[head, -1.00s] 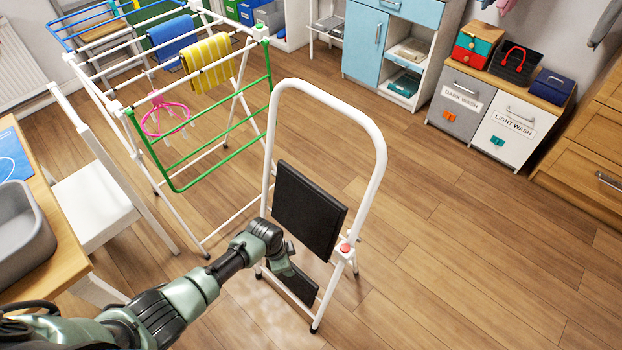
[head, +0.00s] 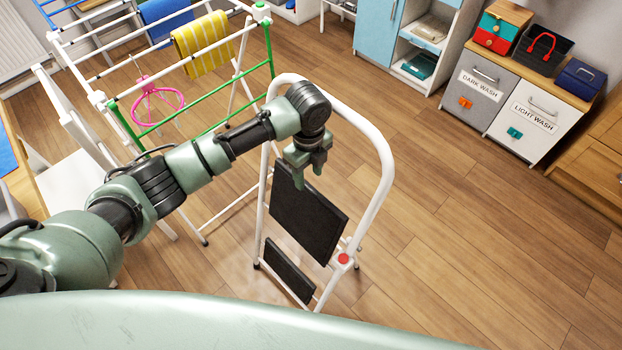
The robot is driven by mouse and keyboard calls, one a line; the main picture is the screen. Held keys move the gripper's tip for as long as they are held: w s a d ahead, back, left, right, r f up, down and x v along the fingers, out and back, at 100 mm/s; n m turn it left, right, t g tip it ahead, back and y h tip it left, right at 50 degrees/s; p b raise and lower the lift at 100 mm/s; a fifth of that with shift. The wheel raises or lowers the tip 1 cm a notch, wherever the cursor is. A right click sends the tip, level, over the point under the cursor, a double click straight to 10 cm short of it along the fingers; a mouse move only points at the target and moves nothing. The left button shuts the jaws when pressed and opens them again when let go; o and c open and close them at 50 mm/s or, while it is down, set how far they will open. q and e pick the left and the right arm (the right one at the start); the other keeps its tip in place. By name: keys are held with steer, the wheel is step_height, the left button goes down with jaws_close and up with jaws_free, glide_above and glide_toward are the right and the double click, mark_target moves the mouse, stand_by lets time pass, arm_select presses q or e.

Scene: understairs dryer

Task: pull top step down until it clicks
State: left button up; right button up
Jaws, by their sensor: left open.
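A white step ladder (head: 384,170) with a tall looped handle stands on the wooden floor in the middle of the view. Its black top step (head: 305,222) is tilted steeply, folded up along the frame. A smaller black lower step (head: 288,270) is below it, also tilted. A red button (head: 343,258) is on the right side of the frame. My left gripper (head: 308,178) is open and points down at the upper edge of the top step, inside the handle loop. I cannot tell whether it touches the step. My right gripper is out of view.
A drying rack (head: 190,80) with a yellow striped towel (head: 203,45) stands behind and left of the ladder. A white chair (head: 85,185) is at the left. Labelled wash bins (head: 527,120) stand at the back right. The floor right of the ladder is clear.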

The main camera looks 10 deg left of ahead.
mark_target(308, 188)
arm_select(q)
steer(key=f, duration=0.4)
steer(key=s+f, duration=0.1)
steer(key=f, duration=0.1)
steer(key=shift+w+f, duration=0.1)
steer(key=shift+f, duration=0.35)
jaws_close()
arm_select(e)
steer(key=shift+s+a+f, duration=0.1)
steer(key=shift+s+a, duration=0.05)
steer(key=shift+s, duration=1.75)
arm_select(q)
steer(key=shift+d, duration=0.1)
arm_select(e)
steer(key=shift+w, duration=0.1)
